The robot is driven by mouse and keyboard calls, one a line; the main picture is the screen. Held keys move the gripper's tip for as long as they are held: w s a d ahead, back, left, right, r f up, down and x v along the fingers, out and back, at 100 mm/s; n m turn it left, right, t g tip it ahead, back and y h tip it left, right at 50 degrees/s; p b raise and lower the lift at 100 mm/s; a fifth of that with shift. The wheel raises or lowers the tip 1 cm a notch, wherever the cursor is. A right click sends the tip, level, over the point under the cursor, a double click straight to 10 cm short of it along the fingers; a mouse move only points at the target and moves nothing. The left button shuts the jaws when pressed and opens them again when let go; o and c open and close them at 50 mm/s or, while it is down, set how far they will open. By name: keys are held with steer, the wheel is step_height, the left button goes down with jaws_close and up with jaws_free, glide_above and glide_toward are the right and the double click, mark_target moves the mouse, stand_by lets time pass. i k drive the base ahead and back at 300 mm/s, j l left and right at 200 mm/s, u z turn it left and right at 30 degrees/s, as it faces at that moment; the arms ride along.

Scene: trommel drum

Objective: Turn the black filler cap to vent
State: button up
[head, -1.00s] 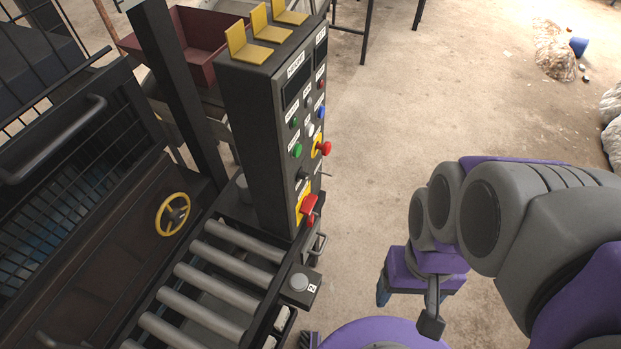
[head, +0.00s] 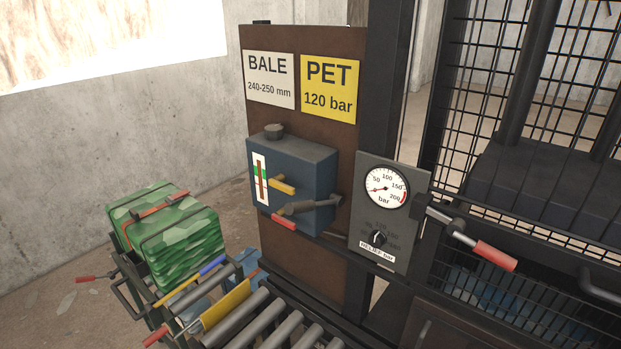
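A dark, round cap (head: 274,130) sits on top of a blue tank (head: 290,175), near its left end; it looks like the black filler cap. Its markings are too small to read, so I cannot tell which way it is turned. The tank is fixed to a brown panel (head: 345,140). My gripper is not in view.
A gauge plate (head: 395,180) with a black knob and a red-handled lever stands right of the tank. A green strapped bale (head: 165,235) sits lower left. Rollers (head: 265,325) run along the front below.

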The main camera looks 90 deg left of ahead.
mark_target(274, 130)
steer(key=u, duration=3.25)
